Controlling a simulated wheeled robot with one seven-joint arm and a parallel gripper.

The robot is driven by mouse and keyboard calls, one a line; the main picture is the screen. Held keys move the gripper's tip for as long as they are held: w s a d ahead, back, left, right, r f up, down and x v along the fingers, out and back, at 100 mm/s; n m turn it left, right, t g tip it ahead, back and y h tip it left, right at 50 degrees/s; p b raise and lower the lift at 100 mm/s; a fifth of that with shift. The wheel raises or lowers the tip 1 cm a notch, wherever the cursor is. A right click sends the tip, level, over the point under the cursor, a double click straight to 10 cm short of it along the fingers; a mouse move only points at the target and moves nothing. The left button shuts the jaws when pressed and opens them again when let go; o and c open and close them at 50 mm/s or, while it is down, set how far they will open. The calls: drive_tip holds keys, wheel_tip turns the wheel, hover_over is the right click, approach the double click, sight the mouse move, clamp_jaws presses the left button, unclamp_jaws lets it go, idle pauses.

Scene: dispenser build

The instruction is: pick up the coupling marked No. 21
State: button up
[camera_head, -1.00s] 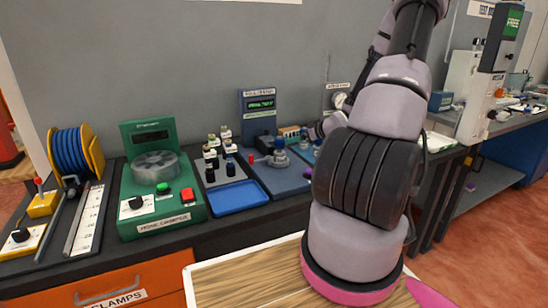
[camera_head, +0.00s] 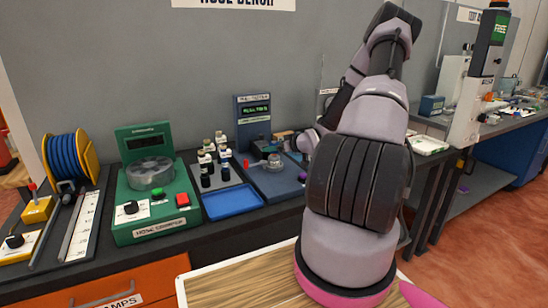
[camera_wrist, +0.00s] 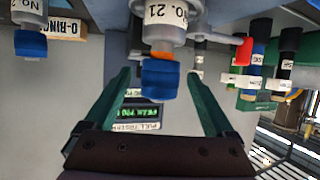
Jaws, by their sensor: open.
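In the wrist view, the coupling marked No. 21 (camera_wrist: 165,20) is at top centre, a pale, translucent body with a white label and a blue end. Its blue end shows between the two green fingers of my gripper (camera_wrist: 158,73). The fingers are open, with a gap on each side of the blue end and no visible contact. A second coupling (camera_wrist: 30,43) with a blue end and a partly cut-off "No." label is at upper left. In the head view, my arm reaches over the bench's back right; my fingers cannot be made out there.
In the wrist view, an O-rings box (camera_wrist: 68,25) is at left and several dark bottles with a red-tipped part (camera_wrist: 244,52) are at right.

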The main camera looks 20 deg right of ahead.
drive_tip(key=shift+w+a+f, duration=0.1)
drive_tip(key=shift+w+f, duration=0.1)
drive_tip(key=shift+w, duration=0.2)
drive_tip(key=shift+c, duration=0.3)
clamp_jaws()
drive_tip(key=shift+r, duration=0.15)
